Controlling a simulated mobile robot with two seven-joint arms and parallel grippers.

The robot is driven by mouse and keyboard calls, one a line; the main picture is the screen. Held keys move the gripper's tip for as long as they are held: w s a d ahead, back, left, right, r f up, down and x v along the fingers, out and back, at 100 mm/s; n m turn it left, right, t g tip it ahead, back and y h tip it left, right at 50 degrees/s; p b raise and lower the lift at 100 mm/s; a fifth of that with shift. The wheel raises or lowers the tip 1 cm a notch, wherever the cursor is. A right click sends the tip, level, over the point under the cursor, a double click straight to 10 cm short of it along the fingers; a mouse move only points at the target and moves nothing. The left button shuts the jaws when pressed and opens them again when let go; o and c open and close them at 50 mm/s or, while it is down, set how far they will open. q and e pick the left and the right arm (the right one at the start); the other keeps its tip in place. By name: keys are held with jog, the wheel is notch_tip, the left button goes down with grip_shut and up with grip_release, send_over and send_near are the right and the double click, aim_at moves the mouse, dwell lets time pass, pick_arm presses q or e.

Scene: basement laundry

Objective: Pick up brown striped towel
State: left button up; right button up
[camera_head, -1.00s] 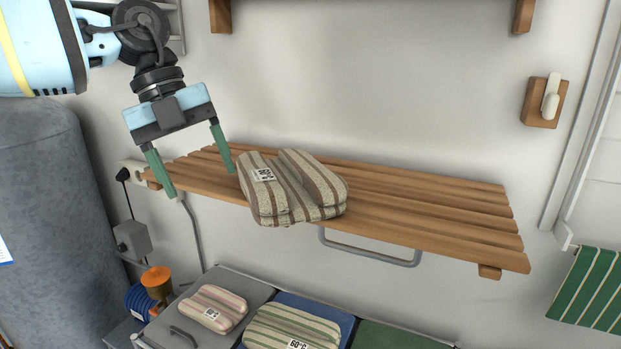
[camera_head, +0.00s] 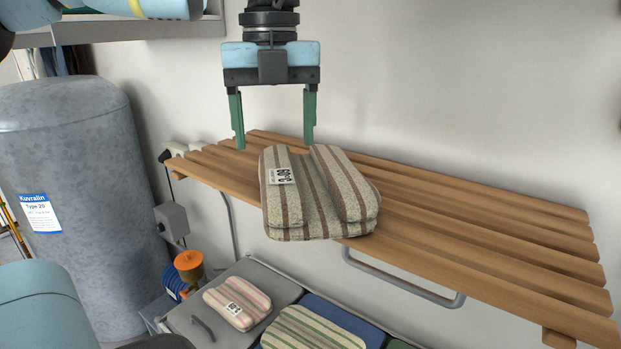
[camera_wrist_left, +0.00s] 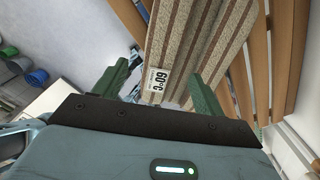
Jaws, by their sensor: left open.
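The brown striped towel (camera_head: 318,205) is beige with brown stripes and a white 60°C label. It lies folded on the wooden slatted shelf (camera_head: 470,235), near its front edge. My left gripper (camera_head: 275,144) is open and empty, pointing down, just above and behind the towel's left part in the head view. In the left wrist view the towel (camera_wrist_left: 195,45) spreads ahead, and its label sits between the open fingers (camera_wrist_left: 160,88). I see no contact between fingers and towel. My right gripper is not in view.
Below the shelf, a pink striped towel (camera_head: 237,302) and a green striped towel (camera_head: 312,330) lie on grey and blue surfaces. A metal rail (camera_head: 400,280) hangs under the shelf. A grey tank (camera_head: 75,190) stands at left. The shelf's right part is clear.

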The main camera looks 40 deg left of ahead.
aim_at(278, 166)
pick_arm(q)
jog(key=shift+s+f, duration=0.1)
jog(key=shift+f, duration=0.4)
jog(key=f, duration=0.3)
jog(key=shift+w+f+p, duration=0.2)
jog(key=shift+w+p, duration=0.05)
jog(key=shift+p, duration=0.15)
jog(key=shift+f, duration=0.35)
jog(key=c, duration=1.4)
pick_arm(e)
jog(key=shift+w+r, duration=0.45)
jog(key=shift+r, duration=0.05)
pick_arm(q)
jog(key=shift+r, duration=0.1)
jog(key=shift+c, duration=0.2)
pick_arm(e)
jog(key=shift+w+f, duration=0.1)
